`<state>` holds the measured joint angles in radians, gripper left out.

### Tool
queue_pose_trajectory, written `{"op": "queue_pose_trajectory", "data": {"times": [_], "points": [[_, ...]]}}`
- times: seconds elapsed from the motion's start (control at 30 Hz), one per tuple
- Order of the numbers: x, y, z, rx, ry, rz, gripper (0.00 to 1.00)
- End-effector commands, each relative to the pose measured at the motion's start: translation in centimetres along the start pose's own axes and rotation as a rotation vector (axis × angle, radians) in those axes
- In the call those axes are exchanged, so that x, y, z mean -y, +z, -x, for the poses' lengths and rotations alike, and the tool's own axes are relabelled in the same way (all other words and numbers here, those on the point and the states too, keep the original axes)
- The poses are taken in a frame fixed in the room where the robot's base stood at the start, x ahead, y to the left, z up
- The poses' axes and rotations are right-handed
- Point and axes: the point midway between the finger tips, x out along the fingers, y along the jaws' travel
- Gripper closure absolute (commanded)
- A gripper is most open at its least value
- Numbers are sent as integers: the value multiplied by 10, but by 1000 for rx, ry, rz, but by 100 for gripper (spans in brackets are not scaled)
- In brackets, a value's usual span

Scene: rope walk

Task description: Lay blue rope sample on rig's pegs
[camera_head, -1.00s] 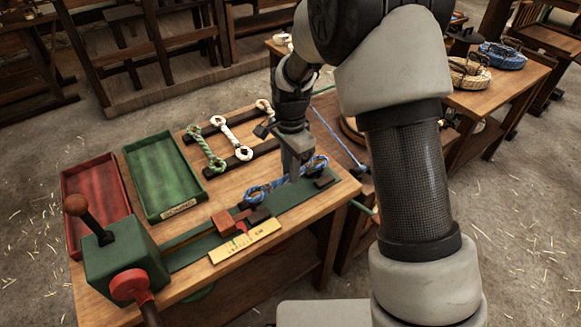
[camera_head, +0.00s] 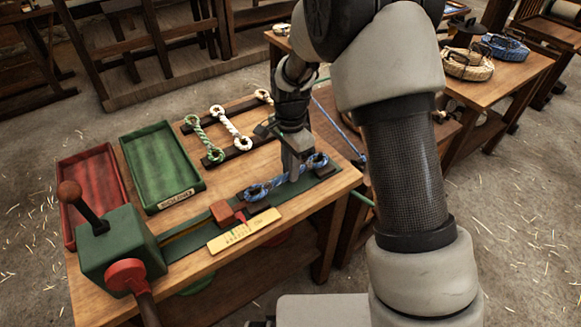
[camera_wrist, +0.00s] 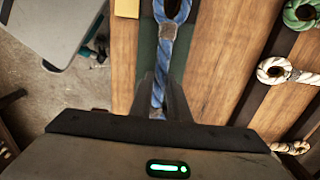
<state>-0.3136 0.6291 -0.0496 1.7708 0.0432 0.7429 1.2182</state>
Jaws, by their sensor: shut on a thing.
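The blue rope sample (camera_head: 258,190) has an eye at each end and stretches along the rig's green bed (camera_head: 200,243). My gripper (camera_head: 293,178) points down and is shut on its middle. In the wrist view the rope (camera_wrist: 158,78) runs between the fingers (camera_wrist: 160,108), with one eye at the top edge. In the head view the left eye is by a dark block near the red slider (camera_head: 224,212); the right eye (camera_head: 317,161) is over the bed's far end. The pegs are hidden, so I cannot tell whether the eyes are around them.
A brass scale (camera_head: 246,232) lies in front of the bed. The green tray (camera_head: 196,190) and red tray (camera_head: 72,240) are at left. Green and white rope samples (camera_head: 232,128) lie on dark rails behind. The crank box (camera_head: 120,250) stands at the near left.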

Motion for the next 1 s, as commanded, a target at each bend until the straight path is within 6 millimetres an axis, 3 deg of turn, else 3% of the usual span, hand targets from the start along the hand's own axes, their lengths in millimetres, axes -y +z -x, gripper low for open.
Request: {"op": "queue_pose_trajectory", "data": {"times": [0.53, 0.57, 0.67, 1.0], "points": [[0, 0, -8, 0, 0, 0, 100], [0, 0, -7, 0, 0, 0, 81], [0, 0, -7, 0, 0, 0, 64], [0, 0, -6, 0, 0, 0, 62]]}}
